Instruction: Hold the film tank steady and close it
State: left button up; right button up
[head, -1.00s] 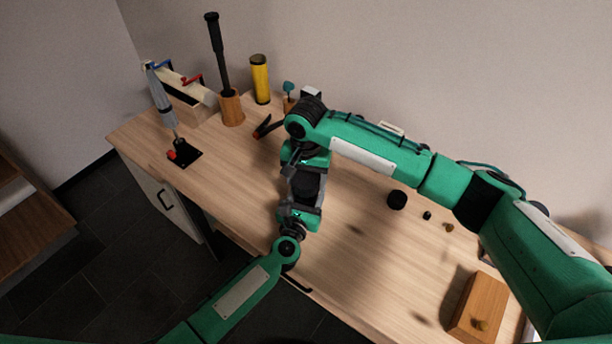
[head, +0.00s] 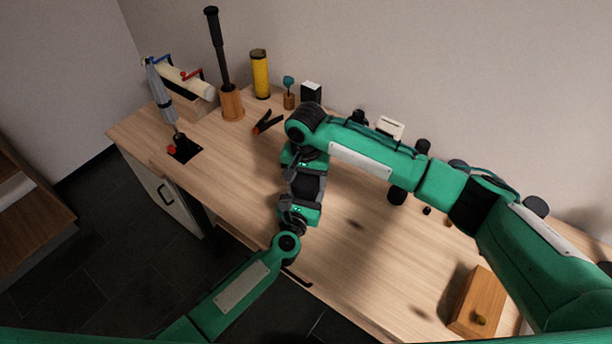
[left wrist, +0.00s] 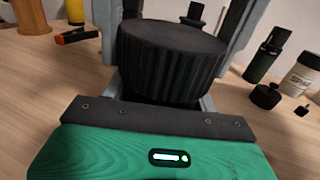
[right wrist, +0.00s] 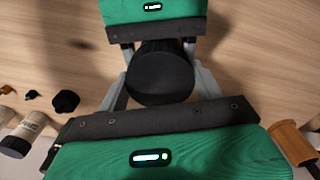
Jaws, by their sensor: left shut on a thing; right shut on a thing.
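The film tank (head: 306,187) is a dark upright cylinder between my two grippers above the table's front part. In the left wrist view its ribbed black upper part (left wrist: 172,62) fills the middle; its lower part is mostly hidden. In the right wrist view its round black top (right wrist: 160,78) faces the camera. My right gripper (head: 307,172) comes from above, its grey fingers on either side of the ribbed part. My left gripper (head: 299,208) is shut on the tank lower down, from the front. I cannot see whether a gap remains between lid and body.
A wooden box (head: 480,303) is at the front right. A dark round piece (head: 397,197) and small parts lie right of the tank.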

jog(key=shift+f, duration=0.5)
dwell(0.5)
pick_arm(q)
grip_shut()
pick_arm(e)
jog(key=m, duration=0.4)
jog(key=shift+f, duration=0.1)
jog(key=m, duration=0.2)
jog(key=shift+m, duration=0.4)
jog(key=o, duration=1)
jog(key=shift+c, duration=0.2)
